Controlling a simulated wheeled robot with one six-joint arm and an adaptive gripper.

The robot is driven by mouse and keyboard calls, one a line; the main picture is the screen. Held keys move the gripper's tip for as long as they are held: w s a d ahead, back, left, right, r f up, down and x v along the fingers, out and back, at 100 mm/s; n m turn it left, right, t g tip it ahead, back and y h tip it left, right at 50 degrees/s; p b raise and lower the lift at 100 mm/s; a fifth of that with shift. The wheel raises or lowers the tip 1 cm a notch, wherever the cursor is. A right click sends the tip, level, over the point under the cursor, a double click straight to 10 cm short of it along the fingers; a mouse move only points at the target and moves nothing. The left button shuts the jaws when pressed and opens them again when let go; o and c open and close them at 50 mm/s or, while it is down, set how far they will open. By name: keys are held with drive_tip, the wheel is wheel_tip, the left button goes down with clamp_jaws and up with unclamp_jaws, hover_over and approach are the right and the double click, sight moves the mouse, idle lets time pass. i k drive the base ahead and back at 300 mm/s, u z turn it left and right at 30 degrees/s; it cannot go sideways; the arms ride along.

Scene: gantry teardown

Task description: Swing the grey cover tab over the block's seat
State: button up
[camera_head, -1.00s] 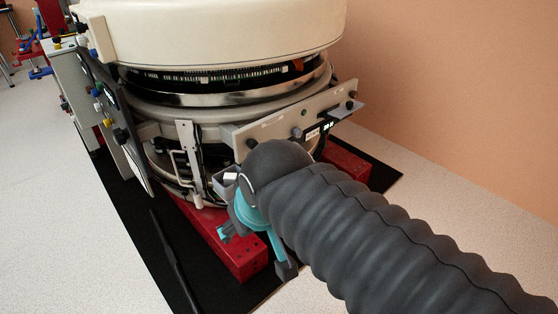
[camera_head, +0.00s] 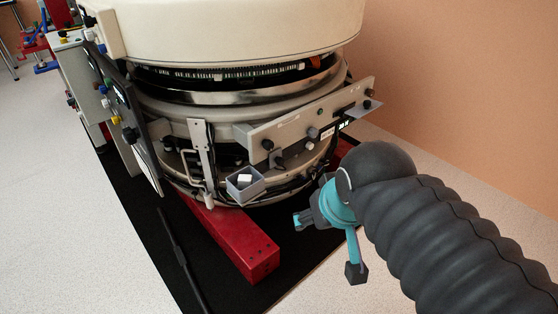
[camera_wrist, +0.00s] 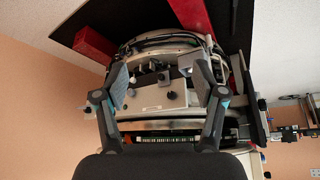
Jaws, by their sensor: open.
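My gripper (camera_head: 327,245) is open and empty, in front of the round machine and to the right of the red beam. In the wrist view my gripper's fingers (camera_wrist: 160,83) stand wide apart, with the machine's front panel beyond them. The grey panel (camera_head: 290,128) carries dark knobs and a small lit display; it also shows in the wrist view (camera_wrist: 152,103). A dark grey flat tab (camera_head: 364,109) sticks out at its right end. I cannot tell whether this is the cover tab. The block and its seat cannot be made out with certainty.
A small open grey box (camera_head: 245,186) with a white piece in it sits below the panel. The red beam (camera_head: 236,243) projects over the black mat (camera_head: 215,278). A dark rod (camera_head: 180,262) lies on the left. Pale floor is free in front.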

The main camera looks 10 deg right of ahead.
sight(274, 158)
drive_tip(key=u, duration=1.4)
drive_tip(key=k, duration=0.8)
drive_tip(key=z, duration=1.05)
